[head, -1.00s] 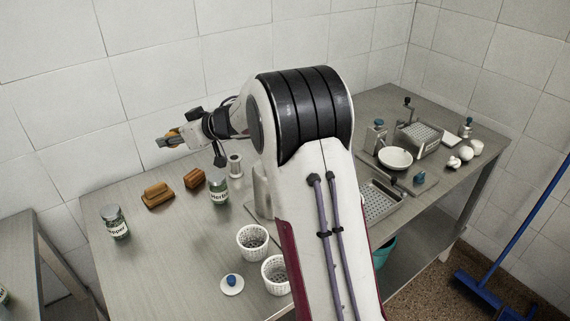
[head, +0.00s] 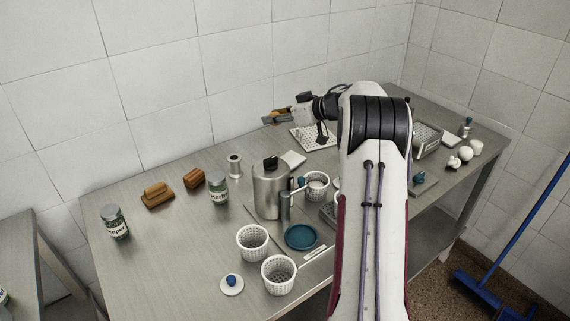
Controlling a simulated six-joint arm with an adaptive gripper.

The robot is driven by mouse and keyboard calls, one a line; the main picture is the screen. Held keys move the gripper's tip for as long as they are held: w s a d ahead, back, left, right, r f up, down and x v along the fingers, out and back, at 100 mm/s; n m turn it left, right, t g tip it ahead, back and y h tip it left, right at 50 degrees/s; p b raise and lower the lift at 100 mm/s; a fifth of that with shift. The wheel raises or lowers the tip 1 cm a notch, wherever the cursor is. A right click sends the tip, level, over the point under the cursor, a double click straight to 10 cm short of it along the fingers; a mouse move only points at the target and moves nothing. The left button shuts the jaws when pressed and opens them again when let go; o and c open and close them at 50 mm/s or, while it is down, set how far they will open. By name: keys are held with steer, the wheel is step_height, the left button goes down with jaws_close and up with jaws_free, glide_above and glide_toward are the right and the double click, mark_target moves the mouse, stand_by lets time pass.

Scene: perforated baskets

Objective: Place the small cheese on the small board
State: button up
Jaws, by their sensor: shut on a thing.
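My gripper (head: 272,118) is shut on a small orange-brown thing (head: 280,119), held above the back of the metal table. The thing is too small and too covered to tell whether it is a cheese. Small white round lumps (head: 465,154), which may be cheeses, lie at the far right of the table. Another white flat piece (head: 478,146) lies at the right end. I cannot tell which is the small board.
A white perforated tray (head: 314,138) lies near the gripper. The metal jug (head: 268,192), white perforated baskets (head: 252,244), a blue dish (head: 300,237) and jars (head: 219,190) stand at the middle and left. Brown wooden blocks (head: 157,196) lie at the left.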

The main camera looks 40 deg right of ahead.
steer(key=shift+m, duration=0.3)
steer(key=s+d, duration=0.1)
steer(key=d, duration=0.1)
steer(key=s+d+f, duration=0.1)
steer(key=d, duration=0.1)
steer(key=s+d+f, duration=0.1)
steer(key=d, duration=0.2)
steer(key=shift+s, duration=0.15)
glide_above(297, 164)
step_height(297, 164, down, 4)
steer(key=shift+f, duration=0.25)
steer(key=shift+f, duration=3.1)
steer(key=shift+f, duration=1.85)
steer(key=shift+f, duration=0.15)
